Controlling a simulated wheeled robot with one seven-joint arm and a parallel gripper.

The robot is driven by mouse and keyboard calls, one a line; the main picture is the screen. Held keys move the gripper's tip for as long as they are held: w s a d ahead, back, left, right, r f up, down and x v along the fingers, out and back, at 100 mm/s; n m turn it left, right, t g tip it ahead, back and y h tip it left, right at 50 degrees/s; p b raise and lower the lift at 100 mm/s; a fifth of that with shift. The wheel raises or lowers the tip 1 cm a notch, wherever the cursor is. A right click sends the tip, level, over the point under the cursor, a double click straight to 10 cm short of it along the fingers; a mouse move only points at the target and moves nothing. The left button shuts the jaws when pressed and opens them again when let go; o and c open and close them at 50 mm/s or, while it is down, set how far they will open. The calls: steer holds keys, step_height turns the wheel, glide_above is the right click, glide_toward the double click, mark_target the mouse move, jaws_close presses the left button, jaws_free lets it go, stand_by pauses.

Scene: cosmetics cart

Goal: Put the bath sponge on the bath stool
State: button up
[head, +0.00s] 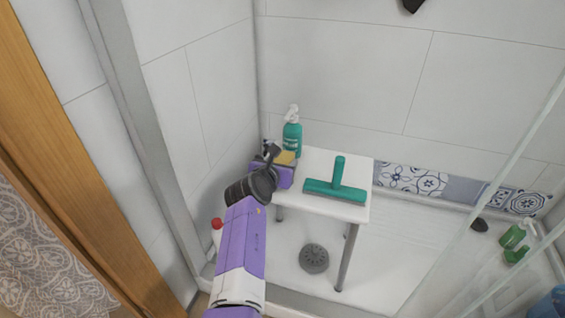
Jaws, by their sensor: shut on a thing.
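The bath stool (312,207) is white with metal legs and stands in the shower. What I take for the bath sponge (286,160) is a yellow-topped block with purple (286,178) below it, at the stool's left edge. I cannot tell if the purple part belongs to the sponge. My gripper (273,152) comes in from below and is shut on the sponge. The gripper and wrist hide part of the sponge and the stool's left side. I cannot tell whether the sponge touches the seat.
A teal squeegee (337,185) lies on the stool's right part, and a teal pump bottle (292,135) stands at its back left. A red-capped bottle (217,232) is at lower left. A drain (313,258) is in the floor. Green bottles (514,236) are at right.

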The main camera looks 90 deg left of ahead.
steer(key=shift+f, duration=0.3)
steer(key=o, duration=1.6)
steer(key=shift+c, duration=0.2)
steer(key=shift+s+d+r+p, duration=0.15)
steer(key=shift+d+r+p, duration=0.25)
steer(key=shift+p, duration=0.1)
steer(key=p+v, duration=0.5)
steer(key=v, duration=0.1)
steer(key=shift+s+d, duration=0.2)
steer(key=shift+d, duration=0.2)
